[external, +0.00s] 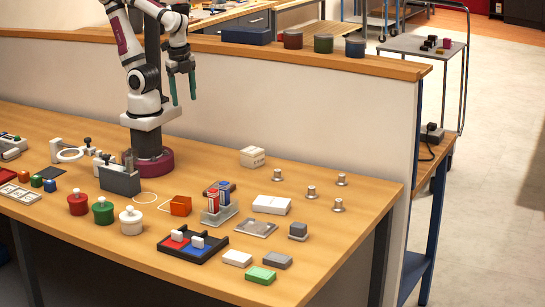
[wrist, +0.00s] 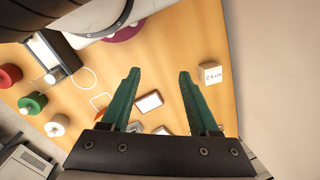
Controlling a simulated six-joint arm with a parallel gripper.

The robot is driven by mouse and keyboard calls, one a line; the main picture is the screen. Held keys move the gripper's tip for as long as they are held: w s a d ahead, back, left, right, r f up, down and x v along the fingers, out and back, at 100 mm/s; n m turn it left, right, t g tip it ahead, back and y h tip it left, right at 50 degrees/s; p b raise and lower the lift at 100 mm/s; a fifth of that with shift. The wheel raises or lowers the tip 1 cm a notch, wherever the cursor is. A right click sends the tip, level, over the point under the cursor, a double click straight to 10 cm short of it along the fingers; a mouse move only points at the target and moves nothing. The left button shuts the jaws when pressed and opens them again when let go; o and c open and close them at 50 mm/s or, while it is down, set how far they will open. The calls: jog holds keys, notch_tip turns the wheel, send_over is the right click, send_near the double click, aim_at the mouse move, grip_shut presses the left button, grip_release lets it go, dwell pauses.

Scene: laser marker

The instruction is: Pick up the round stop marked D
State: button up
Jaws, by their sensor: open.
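Several small round metal pieces with upright knobs stand on the right part of the table in the external view: one at the back left (external: 277,175), one in the middle (external: 311,192), one at the back right (external: 341,179) and one at the front (external: 338,205). They look like round stops, but no letter is readable, so I cannot tell which is D. My gripper (external: 183,101) is open and empty, high above the table and to the left of them. Its teal fingers point down, apart, in the wrist view (wrist: 158,74). I cannot make out the round pieces there.
A white box (external: 252,157) stands left of the round pieces; it also shows in the wrist view (wrist: 209,73). A flat white box (external: 271,205) and a grey block (external: 298,230) lie nearby. Lidded pots (external: 103,211) stand left. A partition (external: 300,105) rises behind the table.

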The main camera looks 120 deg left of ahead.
aim_at(337, 200)
jog(key=w+d+f+n+h, duration=0.1)
jog(key=w+d+n+h, duration=0.2)
jog(key=w+n, duration=0.3)
jog(key=w+d+f+n+h, duration=0.1)
jog(key=w+d+n+h, duration=0.2)
jog(key=w, duration=0.6)
jog(key=w+d+f+n+h, duration=0.1)
jog(key=w+d+n+h, duration=0.2)
jog(key=w+n, duration=0.3)
jog(key=w+a+f+n+t, duration=0.3)
jog(key=w+a+f+n, duration=0.1)
jog(key=w+f+n, duration=0.1)
jog(key=w+a+f+n+t+h, duration=0.1)
jog(key=w+a+f+n+t, duration=0.3)
jog(key=w+n, duration=0.3)
jog(key=w+a+f+n+t, duration=0.3)
jog(key=w+f+n, duration=0.3)
jog(key=w, duration=0.5)
jog(key=shift+a+f, duration=0.55)
jog(key=shift+a, duration=0.2)
jog(key=shift+n+t, duration=0.4)
jog(key=x, duration=0.6)
jog(key=shift+w+f, duration=0.2)
jog(key=shift+f, duration=0.2)
jog(key=shift+w+d+f, duration=0.1)
jog(key=shift+w+d, duration=0.2)
jog(key=shift+w, duration=0.05)
grip_shut()
